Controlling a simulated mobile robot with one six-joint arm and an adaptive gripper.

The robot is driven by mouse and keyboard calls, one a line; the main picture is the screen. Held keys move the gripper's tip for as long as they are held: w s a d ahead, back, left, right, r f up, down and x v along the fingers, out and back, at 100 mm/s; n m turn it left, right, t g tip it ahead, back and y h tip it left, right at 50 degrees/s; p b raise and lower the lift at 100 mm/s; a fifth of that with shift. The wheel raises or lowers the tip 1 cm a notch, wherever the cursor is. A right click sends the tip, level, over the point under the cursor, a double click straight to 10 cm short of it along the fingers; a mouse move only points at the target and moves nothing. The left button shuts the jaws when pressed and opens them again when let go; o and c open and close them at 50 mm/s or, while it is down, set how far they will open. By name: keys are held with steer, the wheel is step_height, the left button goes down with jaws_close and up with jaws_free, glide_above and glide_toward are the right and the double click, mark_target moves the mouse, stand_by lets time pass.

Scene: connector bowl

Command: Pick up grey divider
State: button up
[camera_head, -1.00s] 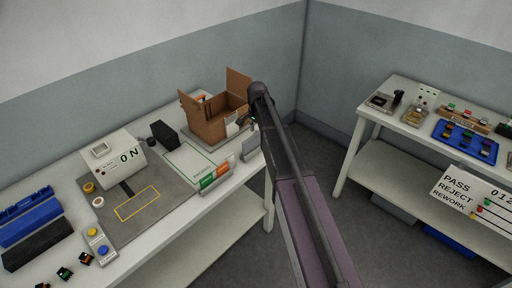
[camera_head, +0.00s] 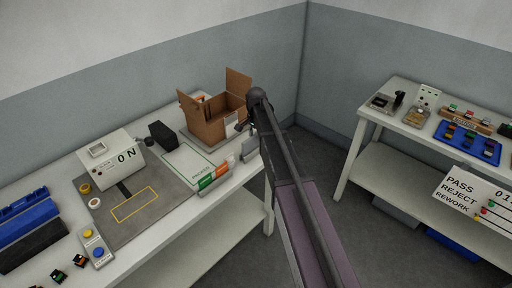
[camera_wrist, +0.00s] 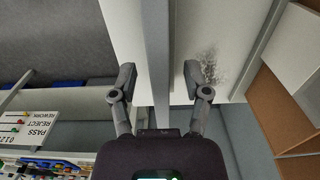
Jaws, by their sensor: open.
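The grey divider (camera_head: 250,147) is a thin upright panel at the right end of the left table's front edge in the head view. In the wrist view the grey divider (camera_wrist: 155,50) shows as a long narrow strip running between my fingers. My gripper (camera_wrist: 158,80) is open, with one finger on each side of the strip and visible gaps to it. I cannot tell how far the fingertips are above or along it. In the head view my gripper (camera_head: 241,127) is small and partly hidden by my arm, just above the divider.
An open cardboard box (camera_head: 207,122) stands behind my gripper. The green and orange sign holder (camera_head: 214,175) is left of the divider. A grey station mat (camera_head: 150,218) and a white machine (camera_head: 110,158) are farther left. A second table (camera_head: 415,118) stands at the right.

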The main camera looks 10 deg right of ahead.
mark_target(256, 144)
steer(key=shift+f+b, duration=1.1)
steer(key=shift+f, duration=0.35)
jaws_close()
